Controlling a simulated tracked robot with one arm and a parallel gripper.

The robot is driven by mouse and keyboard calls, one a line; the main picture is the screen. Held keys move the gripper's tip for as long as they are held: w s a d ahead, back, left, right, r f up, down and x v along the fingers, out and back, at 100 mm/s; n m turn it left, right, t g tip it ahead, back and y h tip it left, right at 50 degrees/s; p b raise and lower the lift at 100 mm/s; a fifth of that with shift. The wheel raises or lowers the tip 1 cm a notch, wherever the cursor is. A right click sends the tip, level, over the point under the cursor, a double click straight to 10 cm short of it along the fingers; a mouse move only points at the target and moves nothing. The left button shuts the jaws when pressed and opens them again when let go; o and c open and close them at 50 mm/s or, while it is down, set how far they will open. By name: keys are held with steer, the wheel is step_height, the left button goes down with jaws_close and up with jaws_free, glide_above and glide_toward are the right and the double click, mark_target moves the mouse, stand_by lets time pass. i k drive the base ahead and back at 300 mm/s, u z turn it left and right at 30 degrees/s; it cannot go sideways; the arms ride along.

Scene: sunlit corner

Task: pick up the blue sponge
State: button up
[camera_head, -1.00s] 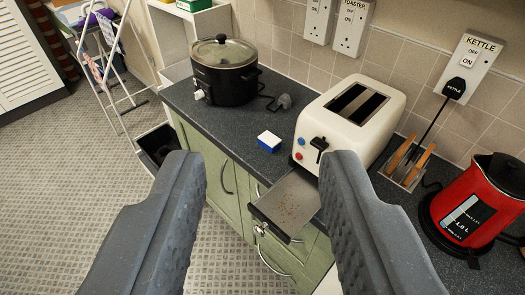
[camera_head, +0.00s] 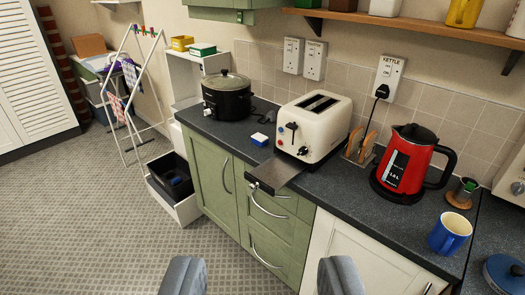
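A small blue and white block (camera_head: 260,139), which looks like the blue sponge, lies on the dark worktop (camera_head: 228,131). It sits between the black slow cooker and the cream toaster, near the worktop's front edge. My gripper (camera_head: 262,275) shows as two grey fingertips at the bottom of the view. The fingers are wide apart with nothing between them. They are well short of the block and appear below it in the picture.
The slow cooker (camera_head: 227,98) stands left of the block and the toaster (camera_head: 314,126) right. The toaster's crumb tray (camera_head: 275,174) juts past the worktop edge. A red kettle (camera_head: 404,160) and blue mug (camera_head: 449,235) stand farther right. A clothes airer (camera_head: 128,92) stands left; floor is clear in front.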

mark_target(260, 139)
steer(key=u, duration=0.55)
steer(key=i, duration=0.95)
steer(key=u, duration=0.45)
steer(key=i, duration=1.3)
steer(key=z, duration=0.9)
steer(key=i, duration=0.6)
steer(key=z, duration=0.4)
